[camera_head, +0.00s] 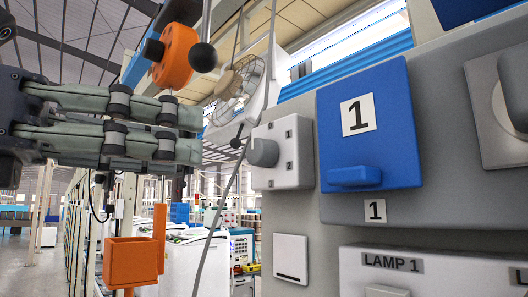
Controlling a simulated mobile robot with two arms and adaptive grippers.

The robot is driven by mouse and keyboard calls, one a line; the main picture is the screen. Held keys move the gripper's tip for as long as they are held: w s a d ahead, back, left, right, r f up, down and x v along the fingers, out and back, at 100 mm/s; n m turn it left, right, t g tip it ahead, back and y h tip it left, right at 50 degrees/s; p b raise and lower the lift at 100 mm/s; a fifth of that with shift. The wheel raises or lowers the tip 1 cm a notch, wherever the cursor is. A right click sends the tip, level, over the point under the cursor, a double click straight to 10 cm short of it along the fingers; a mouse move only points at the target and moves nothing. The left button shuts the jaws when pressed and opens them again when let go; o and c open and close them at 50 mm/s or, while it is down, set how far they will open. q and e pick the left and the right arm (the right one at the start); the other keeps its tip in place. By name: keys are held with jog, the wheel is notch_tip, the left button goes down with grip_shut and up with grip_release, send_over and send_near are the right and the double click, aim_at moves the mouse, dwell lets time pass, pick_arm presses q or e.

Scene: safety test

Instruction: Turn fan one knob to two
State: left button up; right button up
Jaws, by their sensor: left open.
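A white switch box (290,148) with printed numbers, among them 1 and 2, is fixed to the left side of the grey panel. Its grey round knob (263,153) sticks out to the left; its exact setting cannot be read. My left gripper (197,133) comes in from the left, its two grey-green fingers pointing right towards the knob. It is open and empty, apart from the knob with a gap in the picture. A caged fan (236,92) shows behind, partly covered by rods. My right gripper is not in view.
A blue cover (372,140) labelled 1 sits right of the switch box. A white plate (291,259) and a LAMP 1 label (392,263) are below. Thin rods with black balls (203,57) and an orange ring (176,56) hang close by. An orange box (131,262) stands lower left.

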aim_at(253, 152)
pick_arm(q)
jog(key=shift+n+t+y, duration=0.3)
jog(key=shift+t, duration=0.2)
jog(key=p+x, duration=0.1)
jog(key=x, duration=0.2)
jog(key=p+x, duration=0.2)
jog(key=x, duration=0.1)
jog(key=p+x, duration=0.1)
jog(key=x, duration=0.2)
jog(key=shift+w+d+r, duration=0.1)
jog(key=shift+w+r, duration=0.25)
jog(key=shift+w, duration=0.2)
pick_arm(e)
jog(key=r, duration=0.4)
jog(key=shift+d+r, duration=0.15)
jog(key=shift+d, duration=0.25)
pick_arm(q)
jog(key=c, duration=1.1)
